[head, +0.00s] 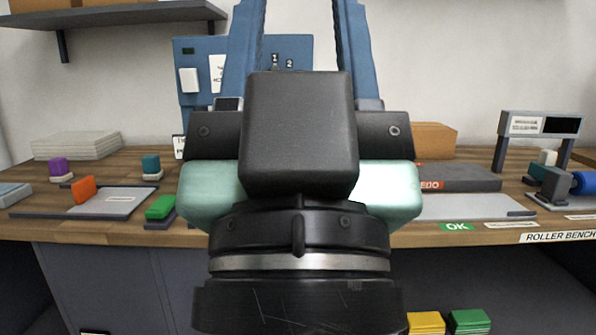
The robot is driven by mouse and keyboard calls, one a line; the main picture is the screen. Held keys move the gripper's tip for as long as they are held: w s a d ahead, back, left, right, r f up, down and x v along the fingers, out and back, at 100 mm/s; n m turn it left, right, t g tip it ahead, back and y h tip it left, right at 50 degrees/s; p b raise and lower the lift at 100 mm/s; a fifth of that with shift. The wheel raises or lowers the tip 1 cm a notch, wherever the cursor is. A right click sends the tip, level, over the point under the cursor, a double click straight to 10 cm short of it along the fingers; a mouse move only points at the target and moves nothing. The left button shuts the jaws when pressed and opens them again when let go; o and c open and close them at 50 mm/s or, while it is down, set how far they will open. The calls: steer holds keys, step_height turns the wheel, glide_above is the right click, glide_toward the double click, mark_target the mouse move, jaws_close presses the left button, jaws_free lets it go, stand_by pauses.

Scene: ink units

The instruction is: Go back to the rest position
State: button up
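My gripper (298,30) is in the middle of the head view, pointing up, seen from behind. Its two blue fingers stand wide apart, with bare wall and part of a blue panel showing between them. The fingertips run out of the top of the view. Nothing is seen held between the fingers. My wrist and gripper body hide the middle of the bench.
A wooden bench (408,238) spans the view. At left are a purple block (58,167), orange block (84,190), teal block (151,164) and green block (160,207). A blue roller (583,183) is at right. A shelf (125,15) hangs upper left.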

step_height(320, 180, up, 34)
steer(key=p, duration=3.1)
steer(key=shift+p, duration=0.4)
steer(key=shift+o, duration=0.2)
steer(key=shift+a+r, duration=0.1)
steer(key=shift+r, duration=0.15)
